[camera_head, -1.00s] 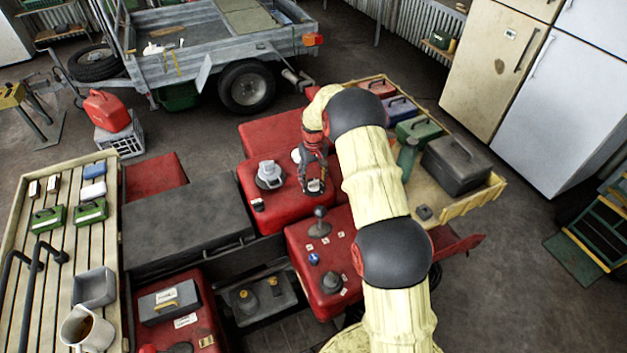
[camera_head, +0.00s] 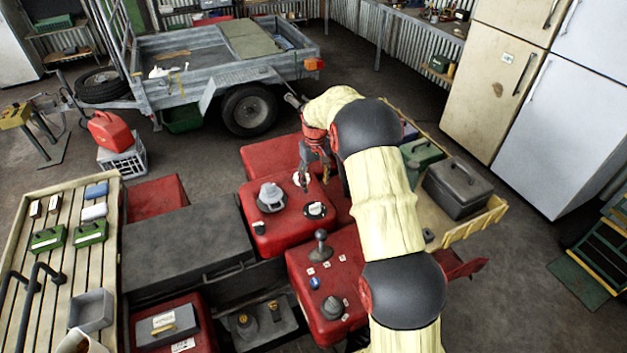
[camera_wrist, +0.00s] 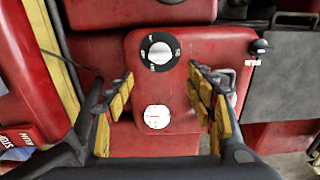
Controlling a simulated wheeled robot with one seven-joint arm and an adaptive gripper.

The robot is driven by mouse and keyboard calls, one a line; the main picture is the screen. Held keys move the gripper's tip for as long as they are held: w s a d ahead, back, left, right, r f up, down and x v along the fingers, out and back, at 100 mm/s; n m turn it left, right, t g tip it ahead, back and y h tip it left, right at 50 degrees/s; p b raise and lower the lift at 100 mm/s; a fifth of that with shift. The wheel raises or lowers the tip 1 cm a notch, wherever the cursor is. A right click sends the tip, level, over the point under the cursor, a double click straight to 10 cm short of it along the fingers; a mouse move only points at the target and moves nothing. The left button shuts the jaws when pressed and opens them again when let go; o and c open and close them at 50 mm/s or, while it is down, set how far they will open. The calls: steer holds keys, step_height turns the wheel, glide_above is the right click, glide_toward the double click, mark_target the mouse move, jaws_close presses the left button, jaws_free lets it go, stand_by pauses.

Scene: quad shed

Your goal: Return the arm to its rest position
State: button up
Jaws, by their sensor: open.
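My gripper (camera_head: 316,178) hangs above the red panel (camera_head: 262,228) of the machine in the head view, with my cream-sleeved arm reaching in from the lower right. In the wrist view my gripper (camera_wrist: 160,95) is open, its yellow-padded fingers spread wide with nothing between them. The fingers look apart from the panel and the knob.
A lever (camera_head: 320,245) stands on the nearer red panel. A wooden tray with a dark grey box (camera_head: 458,188) lies right of my arm. A slatted bench (camera_head: 28,265) with small boxes is at left; a trailer (camera_head: 215,60) and fridges (camera_head: 575,125) stand behind.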

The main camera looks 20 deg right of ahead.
steer(key=s+a+r+t+b, duration=0.2)
steer(key=s+a+r+b, duration=0.2)
steer(key=s, duration=1)
steer(key=s+a+r+t+b, duration=0.1)
steer(key=s+a+r+b, duration=0.3)
steer(key=s, duration=0.9)
steer(key=s+a+r+t+b, duration=0.2)
steer(key=s+a+r+b, duration=0.2)
steer(key=s, duration=1)
steer(key=a+b, duration=0.1)
steer(key=a, duration=0.2)
steer(key=shift+s+t, duration=0.3)
